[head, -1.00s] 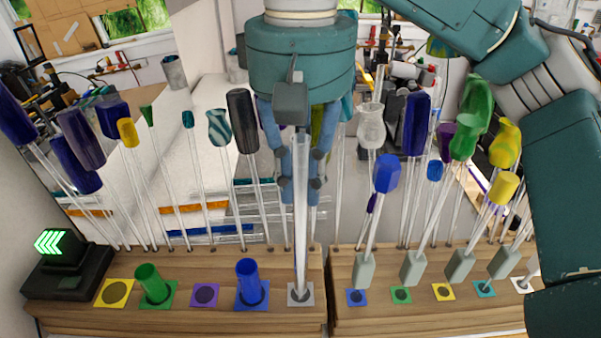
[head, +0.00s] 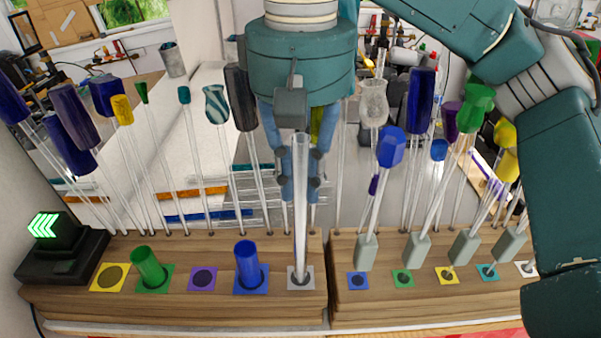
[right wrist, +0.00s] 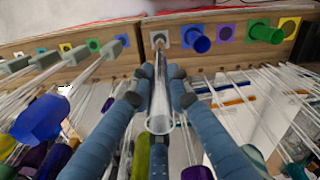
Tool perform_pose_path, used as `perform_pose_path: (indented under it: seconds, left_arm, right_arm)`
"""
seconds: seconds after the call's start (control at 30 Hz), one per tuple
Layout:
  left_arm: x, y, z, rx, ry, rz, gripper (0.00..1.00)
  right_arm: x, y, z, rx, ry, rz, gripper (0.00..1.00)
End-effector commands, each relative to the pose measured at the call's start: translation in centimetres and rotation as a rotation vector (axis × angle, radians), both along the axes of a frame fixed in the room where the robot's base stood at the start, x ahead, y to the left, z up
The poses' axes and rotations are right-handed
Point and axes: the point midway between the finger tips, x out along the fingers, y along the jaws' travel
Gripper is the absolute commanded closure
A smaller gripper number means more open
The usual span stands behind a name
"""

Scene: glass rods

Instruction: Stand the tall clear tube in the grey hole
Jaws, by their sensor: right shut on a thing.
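The tall clear tube (head: 300,205) stands upright in the head view, and its lower end meets the grey square with the hole (head: 292,273). I cannot tell how deep the end is in the hole. My right gripper (head: 300,182) is shut on the tube, with a blue finger on each side of its middle part. In the right wrist view the tube (right wrist: 160,105) runs between the fingertips (right wrist: 159,80) towards the grey square (right wrist: 154,35). My left gripper is not in view.
On the left wooden block (head: 180,302), a blue tube (head: 246,262) and a green tube (head: 147,265) stand in their squares; purple (head: 203,279) and yellow (head: 109,277) holes are empty. Several coloured glass rods lean behind. Rods with grey blocks (head: 366,252) stand over the right wooden block.

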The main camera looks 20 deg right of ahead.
Motion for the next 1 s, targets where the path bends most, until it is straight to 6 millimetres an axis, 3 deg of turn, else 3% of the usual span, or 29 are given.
perform_pose_path:
  seconds: [0.63,0.67,0.77,1.0]
  left_arm:
    - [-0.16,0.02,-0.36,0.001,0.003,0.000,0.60]
    - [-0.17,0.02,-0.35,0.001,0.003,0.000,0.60]
    - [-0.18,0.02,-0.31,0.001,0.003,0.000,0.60]
    - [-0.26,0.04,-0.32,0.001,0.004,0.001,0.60]
  right_arm:
    - [0.00,-0.01,-0.60,0.000,0.000,0.000,1.00]
    - [0.00,-0.01,-0.59,0.000,0.000,0.000,0.81]
    - [0.00,-0.01,-0.55,0.000,0.000,0.000,0.61]
    - [0.00,-0.01,-0.56,0.000,0.000,0.000,0.61]
